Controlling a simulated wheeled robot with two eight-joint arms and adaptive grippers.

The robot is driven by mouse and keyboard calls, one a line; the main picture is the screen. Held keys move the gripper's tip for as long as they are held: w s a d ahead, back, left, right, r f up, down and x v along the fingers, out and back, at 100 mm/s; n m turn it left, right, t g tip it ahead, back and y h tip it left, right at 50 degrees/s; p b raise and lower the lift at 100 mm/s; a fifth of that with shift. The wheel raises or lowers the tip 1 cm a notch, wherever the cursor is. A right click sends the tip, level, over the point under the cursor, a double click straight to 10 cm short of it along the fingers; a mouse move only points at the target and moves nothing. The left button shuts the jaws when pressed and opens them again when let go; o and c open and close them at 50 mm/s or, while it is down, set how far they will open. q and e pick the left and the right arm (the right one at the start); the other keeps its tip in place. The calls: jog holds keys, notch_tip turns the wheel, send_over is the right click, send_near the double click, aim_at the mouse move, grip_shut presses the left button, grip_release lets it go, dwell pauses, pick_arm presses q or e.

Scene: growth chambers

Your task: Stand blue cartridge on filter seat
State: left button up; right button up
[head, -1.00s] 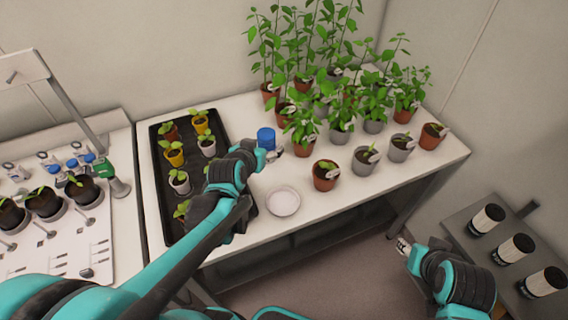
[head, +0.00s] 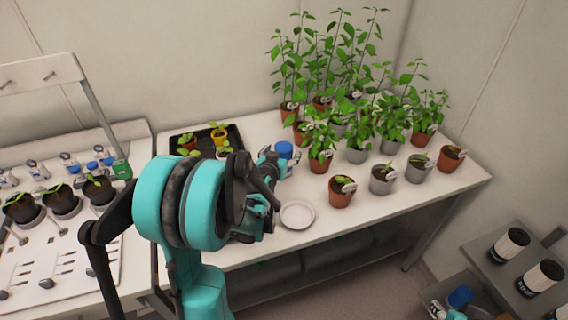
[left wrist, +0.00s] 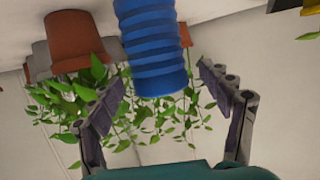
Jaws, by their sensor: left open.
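The blue cartridge (head: 285,150) stands upright on the white table, left of the potted plants. In the left wrist view it is a ribbed blue cylinder (left wrist: 155,50) between the fingers, with gaps on both sides. My left gripper (head: 271,168) is open close beside it; my arm hides part of the gripper in the head view. The gripper's spread fingers also show in the left wrist view (left wrist: 160,88). I cannot tell for sure which thing is the filter seat. A part at the lower right edge may be my right gripper (head: 435,309); its fingers are unclear.
A white round dish (head: 297,214) lies near the table's front edge. Potted plants (head: 341,191) crowd the right and back. A black seedling tray (head: 236,136) is partly behind my arm. White-and-black canisters (head: 540,277) stand at right, near a small blue object (head: 459,297).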

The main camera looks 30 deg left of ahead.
pick_arm(q)
jog(key=shift+x, duration=0.95)
jog(key=shift+s, duration=0.1)
jog(key=shift+c, duration=0.2)
jog(key=c, duration=1.4)
jog(key=shift+r, duration=0.2)
